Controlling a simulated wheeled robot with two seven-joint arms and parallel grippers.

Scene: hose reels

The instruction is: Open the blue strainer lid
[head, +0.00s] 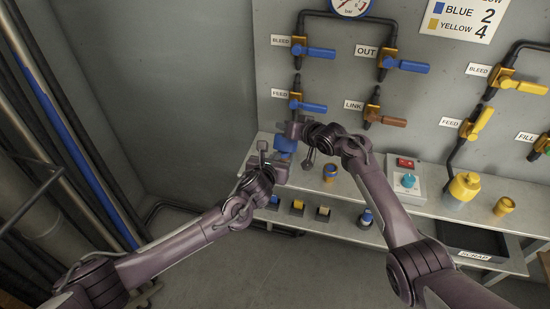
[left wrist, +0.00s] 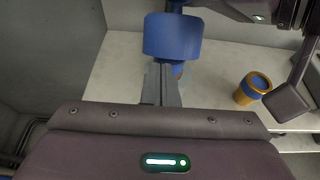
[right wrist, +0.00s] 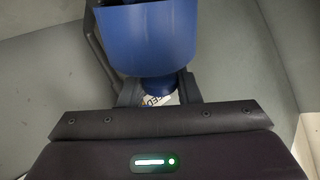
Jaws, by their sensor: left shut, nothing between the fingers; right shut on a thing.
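The blue strainer (head: 285,145) stands below the left FEED valve, partly hidden by my grippers. In the right wrist view it is a wide blue body (right wrist: 148,40) with a narrower blue part (right wrist: 158,88) between the fingers. My right gripper (head: 294,130) is shut on that narrower part, and it also shows in the right wrist view (right wrist: 158,95). My left gripper (head: 277,160) is shut and empty. In the left wrist view its fingers (left wrist: 162,85) point at the blue cylinder (left wrist: 172,38); I cannot tell whether they touch. The lid's edge cannot be made out.
A control box (head: 408,181), yellow strainer (head: 463,187) and yellow cup (head: 503,206) are farther right. Valve handles (head: 314,107) project from the wall above.

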